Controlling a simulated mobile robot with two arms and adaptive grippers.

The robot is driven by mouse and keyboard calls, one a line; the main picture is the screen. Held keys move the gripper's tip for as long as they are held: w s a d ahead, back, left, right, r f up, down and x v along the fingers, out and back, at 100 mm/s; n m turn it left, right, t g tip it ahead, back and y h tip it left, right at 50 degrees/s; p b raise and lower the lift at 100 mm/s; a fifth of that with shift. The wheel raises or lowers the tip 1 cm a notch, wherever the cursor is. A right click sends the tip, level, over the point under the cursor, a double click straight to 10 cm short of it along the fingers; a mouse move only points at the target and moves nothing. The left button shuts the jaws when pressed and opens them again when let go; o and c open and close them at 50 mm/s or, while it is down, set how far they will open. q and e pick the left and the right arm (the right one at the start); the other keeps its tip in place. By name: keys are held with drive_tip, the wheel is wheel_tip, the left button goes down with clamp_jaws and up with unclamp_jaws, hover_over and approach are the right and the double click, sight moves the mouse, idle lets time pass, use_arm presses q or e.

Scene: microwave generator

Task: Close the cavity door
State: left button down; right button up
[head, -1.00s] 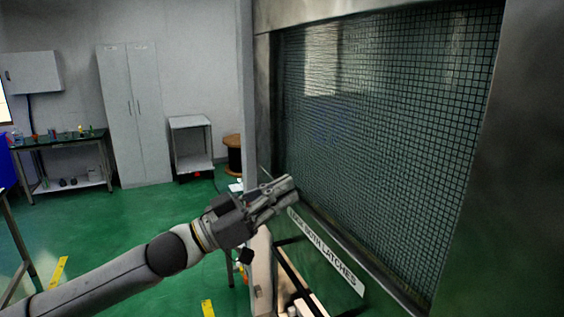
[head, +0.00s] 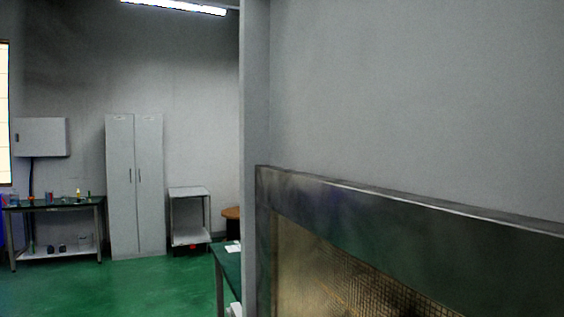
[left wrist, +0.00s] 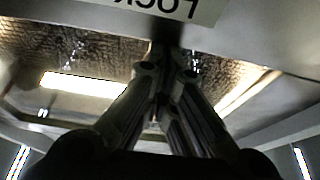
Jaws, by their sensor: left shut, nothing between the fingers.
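The cavity door (head: 400,222) shows at the lower right of the head view. Its top metal frame and the upper part of its mesh window are visible; the rest is cut off below. My left gripper (left wrist: 165,62) shows in the left wrist view, shut and empty, its fingers pointing at the door's metal border. Mesh window (left wrist: 90,50) and a white label (left wrist: 175,8) with inverted lettering lie just ahead of the fingertips. I cannot tell whether the fingertips touch the door. The left gripper is out of the head view. My right gripper is in neither view.
A grey post (head: 256,110) stands along the left of the door. Beyond it are a tall cabinet (head: 135,185), a small shelf stand (head: 190,215) and a workbench (head: 60,207). The green floor (head: 130,285) at the left is open.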

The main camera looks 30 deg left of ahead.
use_arm(q)
wheel_tip(320, 180, down, 7)
drive_tip(key=b, duration=0.2)
drive_tip(key=shift+r, duration=0.2)
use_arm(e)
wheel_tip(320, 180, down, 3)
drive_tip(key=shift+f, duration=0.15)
use_arm(q)
drive_tip(key=shift+f, duration=0.2)
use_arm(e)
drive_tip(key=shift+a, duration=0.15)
use_arm(q)
drive_tip(key=shift+r, duration=0.1)
drive_tip(key=r+p, duration=0.1)
drive_tip(key=s+r+p, duration=0.1)
drive_tip(key=a+r+p, duration=0.1)
drive_tip(key=shift+s+r, duration=0.15)
drive_tip(key=shift+r, duration=0.25)
drive_tip(key=v, duration=0.8)
drive_tip(key=shift+r+b, duration=0.15)
drive_tip(key=shift+b, duration=0.15)
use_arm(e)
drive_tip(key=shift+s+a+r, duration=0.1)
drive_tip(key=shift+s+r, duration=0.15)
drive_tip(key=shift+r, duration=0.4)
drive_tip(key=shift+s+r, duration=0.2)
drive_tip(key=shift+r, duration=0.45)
use_arm(q)
drive_tip(key=shift+a, duration=0.1)
